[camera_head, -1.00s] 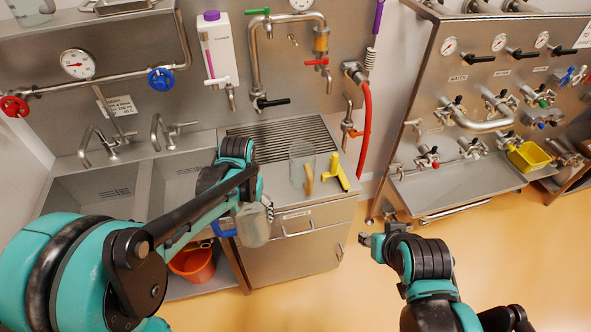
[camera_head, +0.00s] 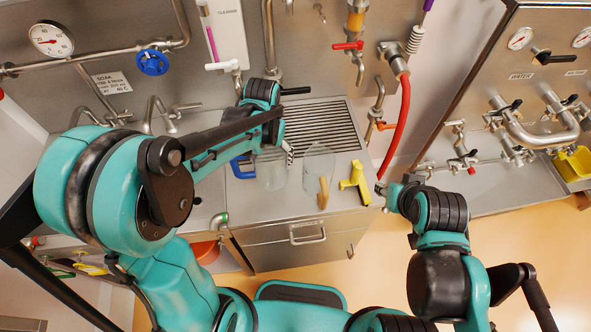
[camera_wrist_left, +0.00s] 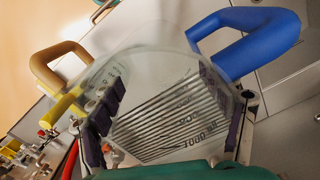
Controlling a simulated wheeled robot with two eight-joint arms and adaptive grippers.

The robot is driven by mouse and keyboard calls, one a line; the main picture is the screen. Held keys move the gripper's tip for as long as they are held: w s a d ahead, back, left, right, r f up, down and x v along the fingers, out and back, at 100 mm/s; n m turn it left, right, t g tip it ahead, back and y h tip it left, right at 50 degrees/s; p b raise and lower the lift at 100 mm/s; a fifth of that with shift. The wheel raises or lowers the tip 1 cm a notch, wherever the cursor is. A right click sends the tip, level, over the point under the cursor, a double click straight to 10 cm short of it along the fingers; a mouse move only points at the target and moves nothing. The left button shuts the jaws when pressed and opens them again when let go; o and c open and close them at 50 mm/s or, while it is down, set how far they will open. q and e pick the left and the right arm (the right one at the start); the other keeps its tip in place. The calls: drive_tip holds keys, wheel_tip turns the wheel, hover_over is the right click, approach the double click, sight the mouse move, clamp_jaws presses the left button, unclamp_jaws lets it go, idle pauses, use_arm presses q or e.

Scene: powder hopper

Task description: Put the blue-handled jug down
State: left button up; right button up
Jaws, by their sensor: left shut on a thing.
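The blue-handled jug (camera_head: 270,170) is clear, with its blue handle on the left in the head view. It is over the steel counter, upright or nearly so; I cannot tell whether its base touches. My left gripper (camera_head: 272,146) is shut on the jug's body. In the left wrist view the jug (camera_wrist_left: 165,65) is between the dark finger pads of the gripper (camera_wrist_left: 168,108), its blue handle at upper right. My right gripper (camera_head: 388,192) is off the counter's right side, empty; its fingers are too small to read.
A clear jug with a tan handle (camera_head: 318,162) stands close to the right. A yellow tool (camera_head: 355,182) lies beyond it. The ribbed drain grille (camera_head: 322,125) is behind, and the sink lies left, partly hidden by my arm. A red hose (camera_head: 402,120) hangs at right.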

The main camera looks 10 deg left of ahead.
use_arm(q)
wheel_tip(320, 180, down, 5)
drive_tip(key=shift+f+b, duration=0.1)
drive_tip(key=shift+b, duration=0.35)
wheel_tip(320, 180, down, 3)
drive_tip(key=shift+f+b, duration=0.1)
drive_tip(key=shift+b, duration=0.25)
drive_tip(key=shift+f, duration=0.1)
drive_tip(key=o, duration=1.3)
drive_tip(key=shift+s+f, duration=0.1)
drive_tip(key=o, duration=0.4)
drive_tip(key=shift+c, duration=0.2)
